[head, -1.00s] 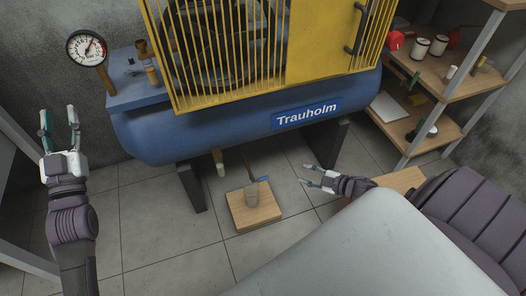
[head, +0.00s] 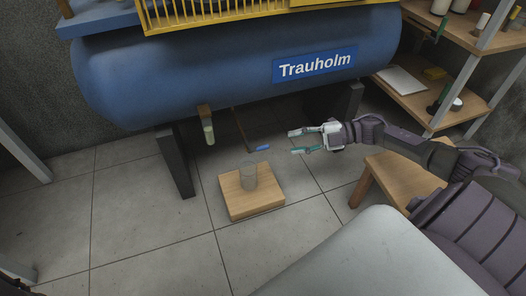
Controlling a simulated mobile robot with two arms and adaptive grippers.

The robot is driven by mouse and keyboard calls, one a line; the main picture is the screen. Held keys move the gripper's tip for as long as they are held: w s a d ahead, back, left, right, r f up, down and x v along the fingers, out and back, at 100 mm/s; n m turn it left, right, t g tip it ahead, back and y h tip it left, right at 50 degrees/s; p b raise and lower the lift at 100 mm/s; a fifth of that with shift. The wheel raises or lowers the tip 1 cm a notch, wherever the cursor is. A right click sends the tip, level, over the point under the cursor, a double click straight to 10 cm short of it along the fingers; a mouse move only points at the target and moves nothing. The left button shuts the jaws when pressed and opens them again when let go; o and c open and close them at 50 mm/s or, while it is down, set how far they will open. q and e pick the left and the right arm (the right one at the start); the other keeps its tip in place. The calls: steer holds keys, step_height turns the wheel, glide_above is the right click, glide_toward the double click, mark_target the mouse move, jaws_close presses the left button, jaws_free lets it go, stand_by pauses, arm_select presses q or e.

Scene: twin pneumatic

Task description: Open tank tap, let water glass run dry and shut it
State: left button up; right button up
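The blue tank (head: 150,85) spans the upper part of the head view. A small glass (head: 209,132) with pale yellowish content, likely the water glass, hangs under it from a brown fitting. To its right, a small blue lever (head: 263,148), seemingly the tap handle, sits below a dark pipe. A translucent cup (head: 249,177) stands upright below, on a wooden block (head: 238,208). My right gripper (head: 293,142) is open and empty, fingers pointing left, just right of the blue lever and apart from it in the picture. My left gripper is out of view.
Dark tank legs (head: 174,160) stand either side of the glass and tap. A wooden stool (head: 398,178) is under my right arm. Shelves (head: 455,115) with small items stand at the right. The tiled floor at left is clear.

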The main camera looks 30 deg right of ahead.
mark_target(263, 146)
steer(key=b+x, duration=0.4)
steer(key=x, duration=0.5)
steer(key=shift+w+a+f, duration=0.1)
steer(key=shift+w+f, duration=0.1)
steer(key=shift+w+a+b, duration=0.2)
steer(key=shift+a+b, duration=0.1)
steer(key=shift+a, duration=0.05)
jaws_close()
